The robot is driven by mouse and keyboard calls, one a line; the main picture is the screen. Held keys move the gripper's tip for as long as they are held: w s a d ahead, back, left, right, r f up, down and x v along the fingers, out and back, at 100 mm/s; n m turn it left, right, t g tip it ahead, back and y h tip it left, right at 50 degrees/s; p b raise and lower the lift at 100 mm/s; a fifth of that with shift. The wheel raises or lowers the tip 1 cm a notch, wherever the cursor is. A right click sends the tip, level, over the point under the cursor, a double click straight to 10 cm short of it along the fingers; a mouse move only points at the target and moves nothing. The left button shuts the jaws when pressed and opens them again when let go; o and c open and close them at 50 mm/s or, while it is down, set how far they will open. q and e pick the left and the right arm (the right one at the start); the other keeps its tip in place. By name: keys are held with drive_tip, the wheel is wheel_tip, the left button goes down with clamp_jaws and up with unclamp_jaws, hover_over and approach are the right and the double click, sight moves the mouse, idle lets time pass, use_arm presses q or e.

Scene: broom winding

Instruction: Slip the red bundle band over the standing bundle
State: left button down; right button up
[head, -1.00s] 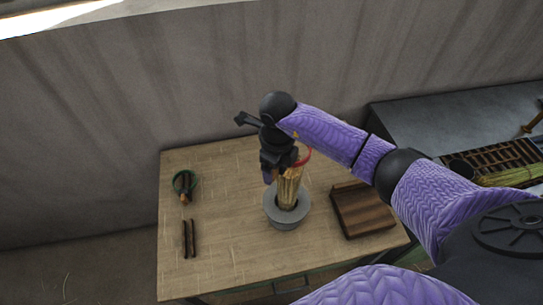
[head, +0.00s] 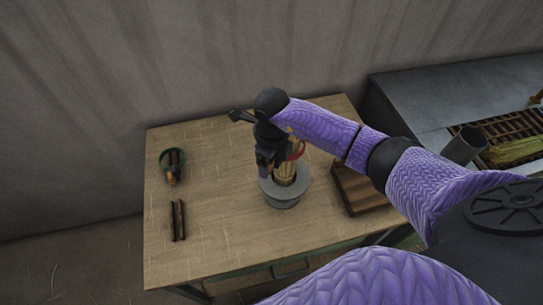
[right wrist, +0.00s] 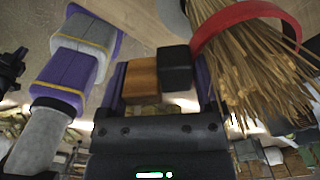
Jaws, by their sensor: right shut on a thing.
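The standing bundle (head: 287,171) of tan straw is upright in a round grey holder (head: 284,200) on the table. Its straws fan out in the right wrist view (right wrist: 255,70). My right gripper (head: 268,158) is just left of the bundle's upper part, shut on the red band. The red band (head: 298,151) shows on the bundle's right side. In the right wrist view the band (right wrist: 245,12) curves across the straws; its far part is hidden, so I cannot tell whether it fully encircles them. The gripper's fingers (right wrist: 158,72) are left of the straws there.
A wooden block (head: 358,190) lies right of the holder. A green ring-shaped item (head: 172,165) and two dark sticks (head: 178,220) lie on the table's left. The table's front left (head: 215,240) is clear.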

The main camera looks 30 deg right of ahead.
sight(272, 195)
wheel_tip(272, 195, down, 13)
drive_tip(key=b, duration=1)
drive_tip(key=shift+f+b, duration=0.15)
drive_tip(key=shift+b, duration=0.15)
drive_tip(key=shift+f, duration=0.35)
drive_tip(key=shift+b, duration=0.3)
drive_tip(key=o, duration=1)
